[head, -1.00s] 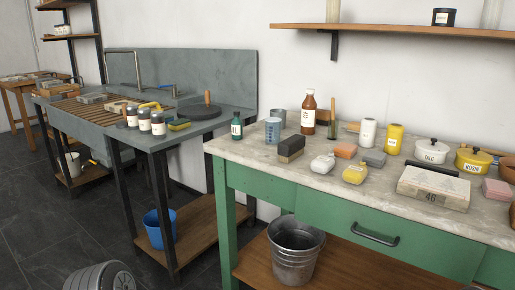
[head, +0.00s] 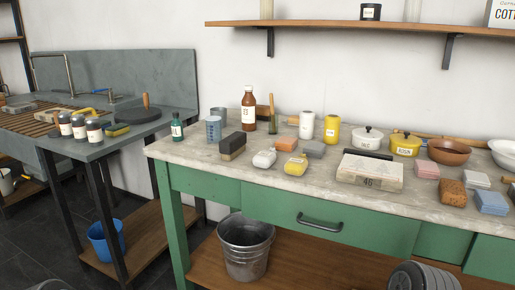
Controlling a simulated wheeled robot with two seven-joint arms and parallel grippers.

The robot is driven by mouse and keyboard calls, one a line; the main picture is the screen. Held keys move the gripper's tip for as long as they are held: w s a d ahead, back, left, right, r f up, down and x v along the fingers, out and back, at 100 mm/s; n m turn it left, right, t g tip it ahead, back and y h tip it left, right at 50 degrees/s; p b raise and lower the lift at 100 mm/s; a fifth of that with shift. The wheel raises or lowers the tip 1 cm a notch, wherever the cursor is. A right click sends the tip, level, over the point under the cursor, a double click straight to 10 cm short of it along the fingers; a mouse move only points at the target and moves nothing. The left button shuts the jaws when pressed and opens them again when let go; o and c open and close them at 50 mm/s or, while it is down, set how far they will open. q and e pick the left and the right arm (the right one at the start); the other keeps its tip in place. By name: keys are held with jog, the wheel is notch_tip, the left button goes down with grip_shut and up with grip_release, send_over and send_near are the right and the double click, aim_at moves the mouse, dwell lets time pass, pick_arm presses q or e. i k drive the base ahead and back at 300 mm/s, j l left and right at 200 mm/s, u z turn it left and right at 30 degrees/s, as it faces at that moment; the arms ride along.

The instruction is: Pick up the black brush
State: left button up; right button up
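A dark block with a paler brownish face (head: 232,147) stands on the green worktable's left part; it may be the black brush, but I cannot be sure. An upright wooden-handled tool (head: 271,114) stands behind it, beside the brown bottle, its lower end dark. A black bar (head: 368,154) lies along the back of the pale stone slab marked 46 (head: 369,173). Neither of my grippers is in view; nothing in view is held.
The green worktable (head: 270,206) also holds a brown bottle (head: 249,109), a blue cup (head: 214,129), sponges, lidded pots and a brown bowl (head: 449,151). A metal bucket (head: 246,247) stands on its lower shelf. A sink bench (head: 110,147) is at left. A wall shelf (head: 370,28) hangs above.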

aim_at(232, 146)
jog(key=i+u, duration=0.4)
jog(key=i+l+u, duration=0.15)
jog(key=i+u, duration=0.3)
jog(key=i, duration=0.15)
